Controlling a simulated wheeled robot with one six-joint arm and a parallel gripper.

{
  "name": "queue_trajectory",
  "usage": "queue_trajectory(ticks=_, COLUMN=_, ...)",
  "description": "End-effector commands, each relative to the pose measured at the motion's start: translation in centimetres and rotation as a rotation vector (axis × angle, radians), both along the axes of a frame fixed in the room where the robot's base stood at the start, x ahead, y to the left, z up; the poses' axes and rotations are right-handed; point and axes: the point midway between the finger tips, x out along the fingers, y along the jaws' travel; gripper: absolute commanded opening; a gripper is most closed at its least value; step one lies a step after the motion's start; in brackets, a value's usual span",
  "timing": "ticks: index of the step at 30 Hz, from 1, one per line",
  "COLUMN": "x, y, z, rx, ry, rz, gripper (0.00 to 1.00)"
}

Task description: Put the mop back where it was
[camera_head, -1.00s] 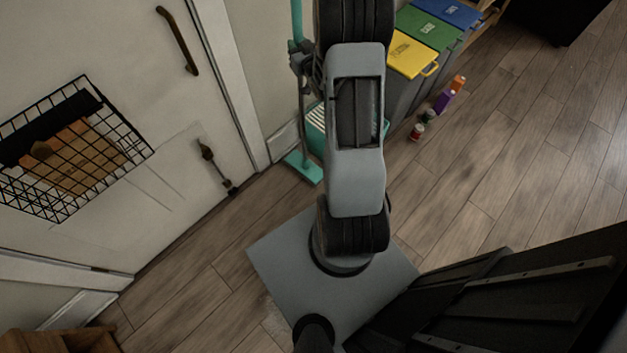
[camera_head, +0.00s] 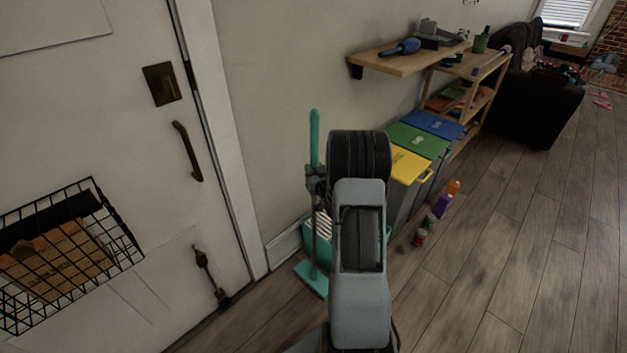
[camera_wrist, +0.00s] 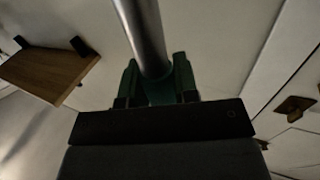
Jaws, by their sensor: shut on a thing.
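The mop (camera_head: 315,140) stands upright near the wall, with a teal upper handle, a grey lower pole and a flat teal head (camera_head: 311,279) at floor level. My gripper (camera_head: 316,184) is shut around the pole, partly hidden by my arm. In the wrist view, my gripper's dark green fingers (camera_wrist: 158,82) close around the metallic mop pole (camera_wrist: 140,32). A teal bucket (camera_head: 380,231) with a white striped part stands just behind the mop, partly hidden by my arm. I cannot tell whether the head touches the floor.
Yellow, green and blue lidded bins (camera_head: 408,165) stand right of the bucket, with small bottles (camera_head: 440,207) before them. A wooden shelf (camera_head: 405,62) juts from the wall above. A door (camera_head: 100,130) with a wire basket (camera_head: 65,250) is left. Floor at right is clear.

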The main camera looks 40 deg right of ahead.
Motion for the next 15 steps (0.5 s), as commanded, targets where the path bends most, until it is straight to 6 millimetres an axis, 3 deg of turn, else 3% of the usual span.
queue_trajectory(ticks=9, x=0.0, y=0.0, z=-3.4, rx=0.001, ry=0.0, rz=0.0, gripper=0.0)
queue_trajectory(ticks=15, x=0.0, y=0.0, z=-3.5, rx=-0.002, ry=-0.003, rz=0.0, gripper=0.0)
